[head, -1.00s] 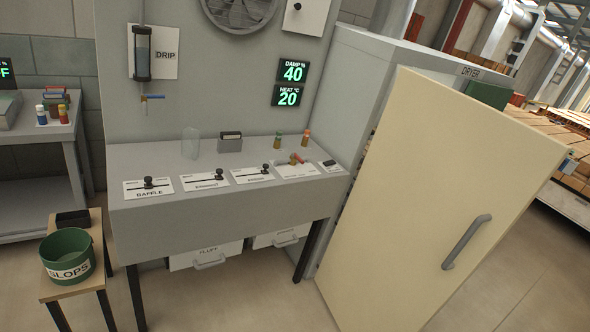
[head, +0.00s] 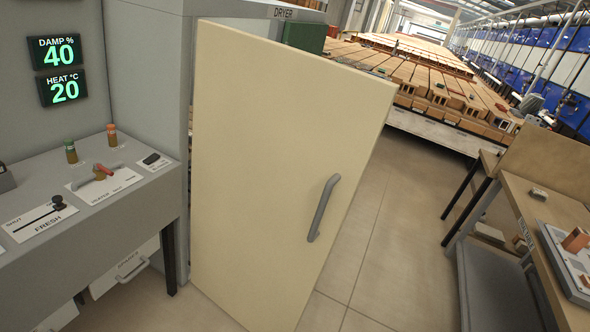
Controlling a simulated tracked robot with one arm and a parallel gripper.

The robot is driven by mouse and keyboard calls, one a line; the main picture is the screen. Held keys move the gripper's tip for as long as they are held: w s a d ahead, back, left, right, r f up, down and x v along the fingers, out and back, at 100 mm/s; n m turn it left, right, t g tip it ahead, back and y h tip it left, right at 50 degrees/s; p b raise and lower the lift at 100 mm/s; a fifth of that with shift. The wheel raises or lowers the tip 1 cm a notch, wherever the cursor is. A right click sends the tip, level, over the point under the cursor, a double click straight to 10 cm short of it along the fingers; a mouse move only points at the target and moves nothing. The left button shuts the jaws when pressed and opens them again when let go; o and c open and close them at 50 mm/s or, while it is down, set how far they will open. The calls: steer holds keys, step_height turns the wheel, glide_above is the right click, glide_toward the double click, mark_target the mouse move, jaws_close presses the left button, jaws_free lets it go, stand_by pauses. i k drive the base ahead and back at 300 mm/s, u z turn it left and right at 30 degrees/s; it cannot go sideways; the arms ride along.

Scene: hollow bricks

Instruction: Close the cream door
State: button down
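The cream door (head: 265,170) stands open in the middle of the head view, swung out from the grey dryer (head: 240,8) behind it. Its grey bar handle (head: 322,208) is on the right part of the face turned to me. The door's left edge is beside the grey control bench. The door hides most of the dryer's front and its opening. My gripper is not in this view, and nothing is seen touching the door or handle.
Rows of bricks (head: 440,85) lie on a low platform behind. A wooden table (head: 530,215) stands at right. Tiled floor (head: 385,220) is clear between the door and that table.

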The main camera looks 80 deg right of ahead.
mark_target(285, 138)
steer(key=z, duration=1.85)
steer(key=k, duration=0.55)
steer(key=z, duration=0.05)
steer(key=i, duration=0.6)
steer(key=u, duration=0.15)
